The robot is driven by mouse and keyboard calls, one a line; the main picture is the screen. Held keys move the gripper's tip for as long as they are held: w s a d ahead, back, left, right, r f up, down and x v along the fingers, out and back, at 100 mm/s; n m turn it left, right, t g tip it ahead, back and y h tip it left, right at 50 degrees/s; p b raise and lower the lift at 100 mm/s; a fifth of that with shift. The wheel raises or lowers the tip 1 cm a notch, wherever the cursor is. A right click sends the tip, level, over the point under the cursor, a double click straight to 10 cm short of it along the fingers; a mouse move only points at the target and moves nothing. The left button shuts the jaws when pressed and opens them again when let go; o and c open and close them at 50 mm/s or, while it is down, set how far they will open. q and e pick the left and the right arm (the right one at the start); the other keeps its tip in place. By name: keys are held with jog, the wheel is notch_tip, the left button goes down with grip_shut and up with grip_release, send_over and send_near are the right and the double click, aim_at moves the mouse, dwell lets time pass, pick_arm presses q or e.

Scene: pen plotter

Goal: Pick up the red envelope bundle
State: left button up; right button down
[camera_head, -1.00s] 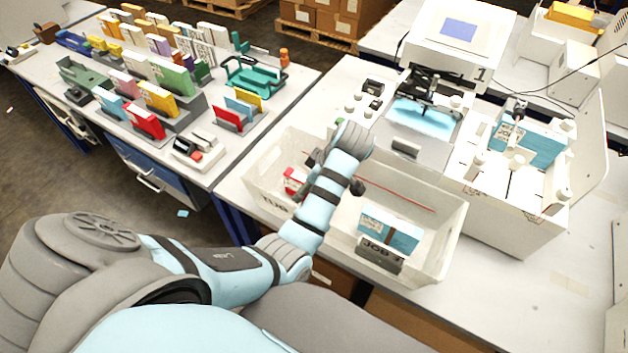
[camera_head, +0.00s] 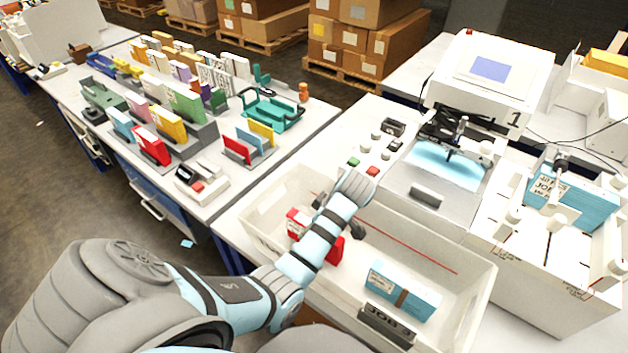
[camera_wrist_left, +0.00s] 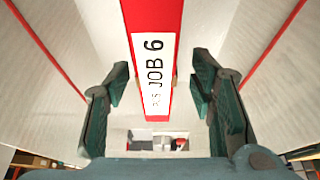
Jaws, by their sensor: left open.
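The red envelope bundle (camera_head: 335,251) stands in the white tub, partly hidden behind my left arm. Its red and white part (camera_head: 296,224) shows on the arm's other side. In the left wrist view the bundle (camera_wrist_left: 155,20) has a white label reading JOB 6 and lies between the two fingers. My left gripper (camera_wrist_left: 160,85) is open, with a gap on each side of the bundle. In the head view my left gripper (camera_head: 338,214) is over the tub, its fingers mostly hidden by my wrist. My right gripper is not in view.
The white tub (camera_head: 468,312) also holds a blue bundle (camera_head: 402,289) near a dark JOB plate (camera_head: 388,326). A thin red line (camera_head: 420,252) runs across the tub. A white machine (camera_head: 490,75) stands behind. More coloured bundles, some red (camera_head: 152,146), stand on the left table.

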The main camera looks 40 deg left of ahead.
pick_arm(q)
jog(key=x, duration=0.3)
jog(key=shift+w+f, duration=0.1)
jog(key=shift+w, duration=0.25)
jog(key=shift+s, duration=0.25)
jog(key=shift+c, duration=1)
grip_shut()
